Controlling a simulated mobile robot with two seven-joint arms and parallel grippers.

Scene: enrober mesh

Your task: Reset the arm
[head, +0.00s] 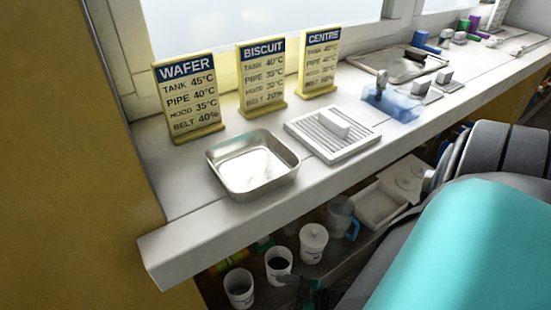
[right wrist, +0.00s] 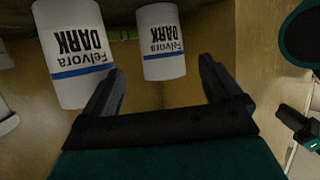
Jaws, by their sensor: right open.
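My right gripper (right wrist: 158,75) is open and empty in the right wrist view, its two dark fingers spread apart. Two white containers labelled "Felvora DARK" with a blue stripe appear upside down beyond the fingers: the nearer container (right wrist: 75,50) at left and the other container (right wrist: 161,40) between the fingertips. I cannot tell whether the fingers touch either. In the head view my teal right arm (head: 465,250) comes in from the lower right, reaching below the ledge; dark parts at the bottom edge may be its gripper. My left gripper is not in clear view.
The white ledge (head: 190,240) holds a metal tray (head: 288,175), a ribbed white tray (head: 355,148), a blue transparent item (head: 392,103), and sign boards for wafer (head: 187,95), biscuit (head: 262,75) and centre (head: 320,60). Below stand white cups (head: 239,292) and a blue jug (head: 338,215).

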